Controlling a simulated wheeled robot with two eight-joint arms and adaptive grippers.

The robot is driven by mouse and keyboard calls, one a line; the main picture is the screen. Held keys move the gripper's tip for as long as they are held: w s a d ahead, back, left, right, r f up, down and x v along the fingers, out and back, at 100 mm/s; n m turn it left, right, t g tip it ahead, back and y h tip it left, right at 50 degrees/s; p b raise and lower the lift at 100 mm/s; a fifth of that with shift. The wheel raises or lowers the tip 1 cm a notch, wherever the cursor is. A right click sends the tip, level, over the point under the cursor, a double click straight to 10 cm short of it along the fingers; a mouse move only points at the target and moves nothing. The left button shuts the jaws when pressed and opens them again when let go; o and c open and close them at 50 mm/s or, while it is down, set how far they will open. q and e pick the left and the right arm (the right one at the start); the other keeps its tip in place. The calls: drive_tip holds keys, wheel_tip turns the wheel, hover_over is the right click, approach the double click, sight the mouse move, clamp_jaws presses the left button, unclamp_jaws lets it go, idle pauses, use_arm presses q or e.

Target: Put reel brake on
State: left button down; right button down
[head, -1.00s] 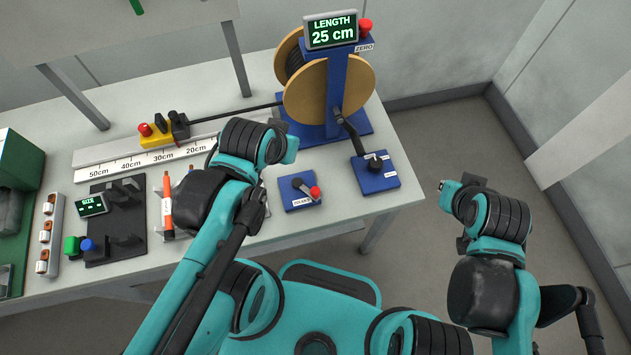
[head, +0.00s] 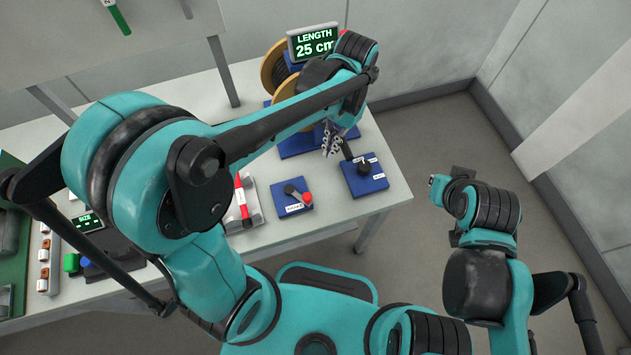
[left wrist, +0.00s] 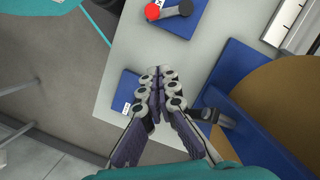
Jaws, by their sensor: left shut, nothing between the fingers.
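My left gripper (head: 331,140) points down with its fingers together and empty, in front of the cable reel (head: 282,72). In the left wrist view its fingertips (left wrist: 160,76) lie over a blue block (left wrist: 130,82), hiding part of it. In the head view this blue block (head: 368,179) carries a black knob (head: 364,166), and a dark lever (head: 346,149) lies between the knob and the gripper. The block's labels are too small to read. I cannot tell whether the fingers touch the lever. My right gripper (head: 447,180) hangs off the table's right side; its finger state is unclear.
Another blue block (head: 291,196) with a red-tipped lever (head: 297,193) sits left of the black-knob block. The display (head: 314,43) reads 25 cm. A red-handled tool (head: 241,200) lies in a holder further left. The white table (head: 392,196) ends just right of the black-knob block.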

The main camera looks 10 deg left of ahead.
sight(298, 193)
use_arm(q)
drive_tip(key=shift+d+f, duration=0.1)
idle(0.3)
drive_tip(key=b+x, duration=0.3)
drive_tip(key=x, duration=0.7)
drive_tip(key=shift+f+b, duration=0.2)
drive_tip(key=shift+b, duration=0.2)
drive_tip(key=s, duration=0.1)
drive_tip(key=s+a, duration=0.1)
drive_tip(key=s, duration=0.1)
drive_tip(key=shift+s+a+r, duration=0.1)
drive_tip(key=shift+a+r, duration=0.15)
drive_tip(key=shift+s, duration=0.2)
drive_tip(key=shift+a, duration=0.1)
